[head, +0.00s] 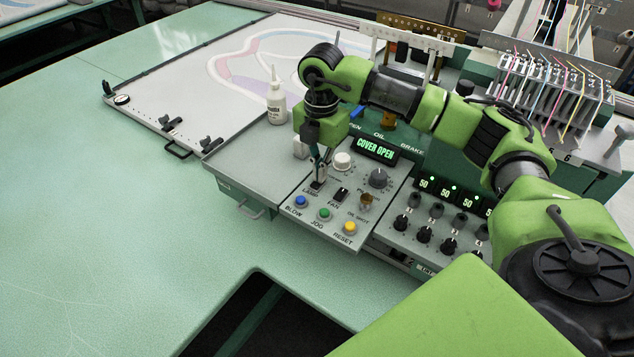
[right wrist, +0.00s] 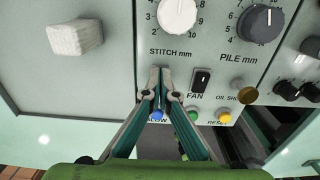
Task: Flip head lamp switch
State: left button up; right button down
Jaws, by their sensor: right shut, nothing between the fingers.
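The head lamp switch is on the grey control panel (head: 331,216), at the LAMP label (head: 310,191) left of the FAN switch (head: 341,194). My right gripper (head: 318,181) points down at that spot, its fingers shut and empty. The fingertips cover most of the lamp switch, so I cannot tell its position or whether they touch it. In the right wrist view, the shut fingertips (right wrist: 160,70) are just left of the black FAN switch (right wrist: 201,80) and hide the lamp switch. My left gripper is not in view.
Blue (head: 301,201), green (head: 324,214) and yellow (head: 349,227) buttons line the panel's front. White (head: 343,160) and grey (head: 378,178) knobs stand behind. The display (head: 376,149) reads COVER OPEN. A white bottle (head: 276,103) stands back left. The green table (head: 110,220) is clear at left.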

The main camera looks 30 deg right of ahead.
jog(key=shift+s, duration=0.1)
jog(key=shift+r+p, duration=0.75)
jog(key=shift+r, duration=0.1)
jog(key=shift+r+p, duration=1.6)
jog(key=shift+r, duration=0.9)
